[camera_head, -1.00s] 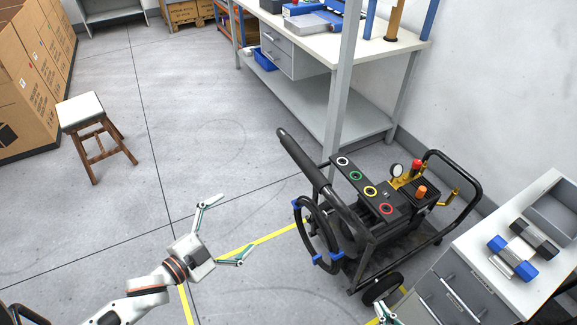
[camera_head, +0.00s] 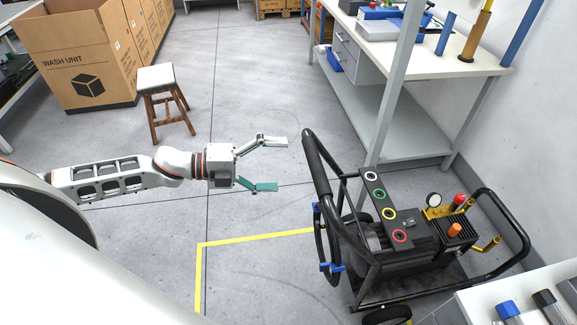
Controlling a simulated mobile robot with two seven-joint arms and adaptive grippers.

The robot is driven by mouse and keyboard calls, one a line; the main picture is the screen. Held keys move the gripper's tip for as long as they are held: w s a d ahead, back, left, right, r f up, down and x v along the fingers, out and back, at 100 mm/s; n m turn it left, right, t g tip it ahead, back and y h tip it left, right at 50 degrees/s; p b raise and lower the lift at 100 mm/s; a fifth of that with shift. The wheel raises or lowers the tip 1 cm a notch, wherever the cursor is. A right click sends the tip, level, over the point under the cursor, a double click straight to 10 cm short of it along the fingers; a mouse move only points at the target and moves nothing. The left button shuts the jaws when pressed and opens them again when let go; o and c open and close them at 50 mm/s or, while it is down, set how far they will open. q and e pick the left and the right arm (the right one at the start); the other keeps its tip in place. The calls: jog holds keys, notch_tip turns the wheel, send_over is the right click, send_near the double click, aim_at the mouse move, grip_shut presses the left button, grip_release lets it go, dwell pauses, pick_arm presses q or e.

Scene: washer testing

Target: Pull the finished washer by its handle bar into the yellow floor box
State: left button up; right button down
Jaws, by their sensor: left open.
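The washer (camera_head: 402,240) is a black wheeled frame with a pump unit and a panel of coloured rings. It stands at the right, its near wheel (camera_head: 388,315) cut by the lower edge. Its handle bar (camera_head: 319,163) is a thick black bar at the washer's left end. My left gripper (camera_head: 276,165) is open and empty, left of the handle bar and apart from it, fingers pointing right. The yellow floor box shows as a taped outline (camera_head: 250,240) with a corner left of the washer. The washer hides part of the outline. My right gripper is not in view.
A workbench (camera_head: 440,60) with a grey post stands behind the washer. A stool (camera_head: 160,80) and cardboard boxes (camera_head: 80,60) stand at the back left. The floor inside the tape's corner is clear.

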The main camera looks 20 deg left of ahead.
aim_at(316, 167)
pick_arm(q)
jog(key=shift+p+x, duration=0.55)
jog(key=shift+x, duration=4.4)
grip_shut()
jog(key=shift+f, duration=0.1)
